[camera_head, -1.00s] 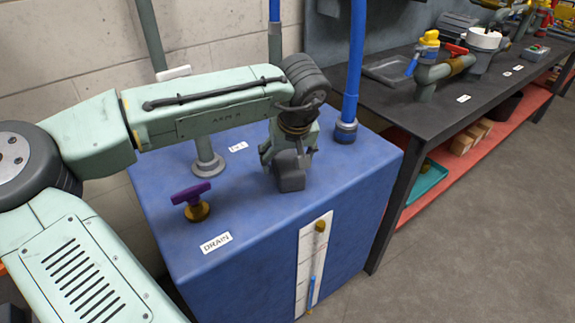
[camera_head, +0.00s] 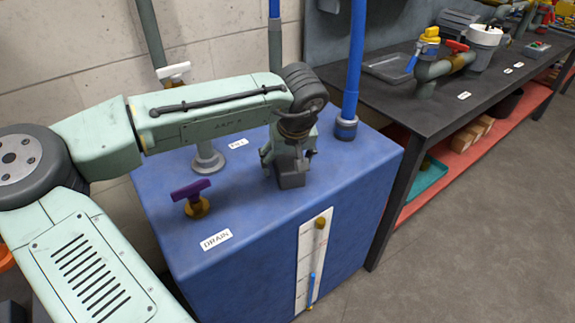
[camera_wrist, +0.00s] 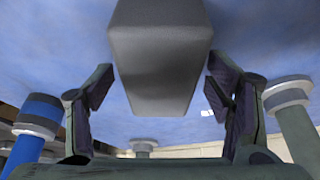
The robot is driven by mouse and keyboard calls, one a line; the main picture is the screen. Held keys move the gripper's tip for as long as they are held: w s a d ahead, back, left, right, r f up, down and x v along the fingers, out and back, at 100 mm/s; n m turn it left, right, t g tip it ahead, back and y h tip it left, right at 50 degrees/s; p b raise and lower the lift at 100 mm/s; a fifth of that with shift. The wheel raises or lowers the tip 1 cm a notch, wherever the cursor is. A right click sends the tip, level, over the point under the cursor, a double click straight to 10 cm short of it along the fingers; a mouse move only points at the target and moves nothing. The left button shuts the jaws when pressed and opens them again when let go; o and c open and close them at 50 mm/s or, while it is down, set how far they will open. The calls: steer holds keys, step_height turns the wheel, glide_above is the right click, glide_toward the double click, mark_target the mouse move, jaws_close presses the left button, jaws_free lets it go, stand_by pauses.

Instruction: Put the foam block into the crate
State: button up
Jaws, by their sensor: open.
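The foam block, a dark grey block (camera_head: 292,180), rests on top of the blue tank (camera_head: 240,258). In the wrist view the foam block (camera_wrist: 160,62) is large and lies between the two fingers, with a visible gap on each side. My gripper (camera_head: 287,160) is right over the block, pointing down, its fingers spread and empty. It also shows in the wrist view (camera_wrist: 160,88). The gripper hides the upper part of the block in the head view.
A purple-handled drain valve (camera_head: 192,197) and upright pipes, one grey (camera_head: 208,158) and one blue (camera_head: 352,80), rise from the tank top. A dark workbench (camera_head: 415,108) at right carries a grey tray (camera_head: 390,68) and fittings. A teal tray (camera_head: 428,180) sits on its red lower shelf.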

steer(key=shift+c, duration=0.5)
steer(key=c, duration=0.9)
steer(key=shift+r, duration=0.15)
